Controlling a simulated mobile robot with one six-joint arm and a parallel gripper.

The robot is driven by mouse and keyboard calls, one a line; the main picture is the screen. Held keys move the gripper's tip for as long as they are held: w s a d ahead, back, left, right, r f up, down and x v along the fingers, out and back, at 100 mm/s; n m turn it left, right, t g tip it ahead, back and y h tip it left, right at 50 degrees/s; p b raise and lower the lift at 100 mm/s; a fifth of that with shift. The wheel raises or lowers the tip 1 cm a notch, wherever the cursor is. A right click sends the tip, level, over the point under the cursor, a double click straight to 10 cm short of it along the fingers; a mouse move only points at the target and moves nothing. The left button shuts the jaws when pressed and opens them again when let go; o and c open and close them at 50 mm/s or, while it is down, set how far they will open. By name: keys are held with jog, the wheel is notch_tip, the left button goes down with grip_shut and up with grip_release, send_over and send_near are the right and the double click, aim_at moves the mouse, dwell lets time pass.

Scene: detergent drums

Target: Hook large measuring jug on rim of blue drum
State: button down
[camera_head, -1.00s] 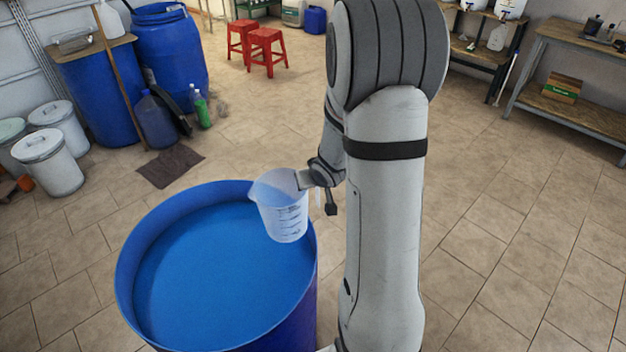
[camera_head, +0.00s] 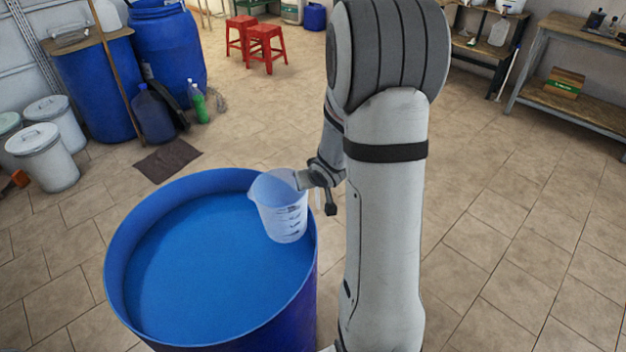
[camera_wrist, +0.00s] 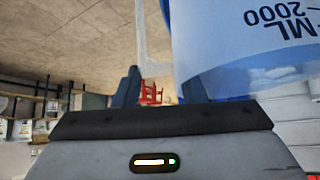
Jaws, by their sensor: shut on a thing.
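The large measuring jug (camera_head: 281,212) is translucent with dark scale marks. It hangs roughly upright at the right part of the blue drum (camera_head: 118,232), overlapping the rim in the head view. I cannot tell whether it touches the rim. My gripper (camera_head: 303,180) is shut on the jug's handle, at the jug's right side. In the wrist view the jug's wall (camera_wrist: 235,45) shows a "ML 2000" mark at the upper right. The pale handle (camera_wrist: 143,35) runs down between the fingers of my gripper (camera_wrist: 162,88). The drum holds blue liquid or has a blue inside.
Several blue drums (camera_head: 168,50), white lidded bins (camera_head: 45,150) and a dark mat (camera_head: 168,161) are at the upper left. Red stools (camera_head: 264,45) stand at the back. A wooden workbench (camera_head: 575,105) is at the right. The tiled floor between is clear.

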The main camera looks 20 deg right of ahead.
notch_tip(320, 180, down, 8)
jog(key=b, duration=0.7)
dwell(0.4)
dwell(0.4)
